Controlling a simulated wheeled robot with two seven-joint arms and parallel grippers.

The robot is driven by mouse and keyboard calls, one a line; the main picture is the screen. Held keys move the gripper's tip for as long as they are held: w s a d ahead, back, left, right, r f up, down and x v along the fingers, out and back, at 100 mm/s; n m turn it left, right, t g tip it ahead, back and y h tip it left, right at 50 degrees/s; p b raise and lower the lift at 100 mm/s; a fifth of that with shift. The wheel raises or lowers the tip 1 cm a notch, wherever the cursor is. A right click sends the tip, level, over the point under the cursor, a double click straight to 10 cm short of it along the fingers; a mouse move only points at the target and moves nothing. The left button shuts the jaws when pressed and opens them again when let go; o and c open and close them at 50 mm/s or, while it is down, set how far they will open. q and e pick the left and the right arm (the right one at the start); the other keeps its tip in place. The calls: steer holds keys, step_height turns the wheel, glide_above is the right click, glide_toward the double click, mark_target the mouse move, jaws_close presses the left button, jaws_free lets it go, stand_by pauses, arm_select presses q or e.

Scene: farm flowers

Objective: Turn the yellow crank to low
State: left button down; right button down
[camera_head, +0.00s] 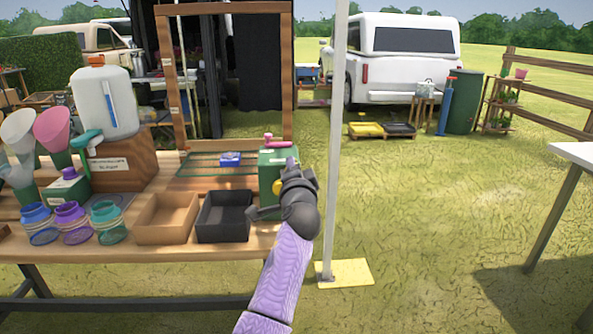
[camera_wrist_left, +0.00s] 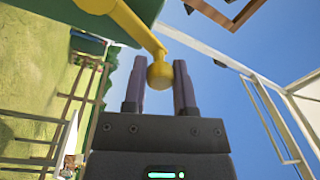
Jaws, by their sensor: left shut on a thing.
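The yellow crank (camera_head: 277,187) sticks out of the side of a green box (camera_head: 268,172) at the right end of the wooden table. Most of the crank is hidden behind my left gripper (camera_head: 290,173) in the head view. In the left wrist view, the crank's yellow arm (camera_wrist_left: 137,27) slants down to a round knob (camera_wrist_left: 160,74) between the two fingers of my left gripper (camera_wrist_left: 160,85), which is shut on it. A low mark cannot be made out. My right gripper is not in view.
A white pole (camera_head: 335,150) stands just right of my left arm. A black tray (camera_head: 224,217) and a brown tray (camera_head: 166,218) sit left of the green box. A pink handle (camera_head: 277,141) tops the box.

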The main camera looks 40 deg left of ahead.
arm_select(q)
steer(key=shift+r, duration=0.1)
stand_by(0.3)
steer(key=c, duration=0.7)
jaws_free()
steer(key=shift+c, duration=0.2)
steer(key=o, duration=0.3)
steer(key=shift+s, duration=0.1)
steer(key=p+v, duration=0.3)
steer(key=v, duration=0.6)
steer(key=shift+s+d, duration=0.25)
steer(key=shift+d, duration=0.05)
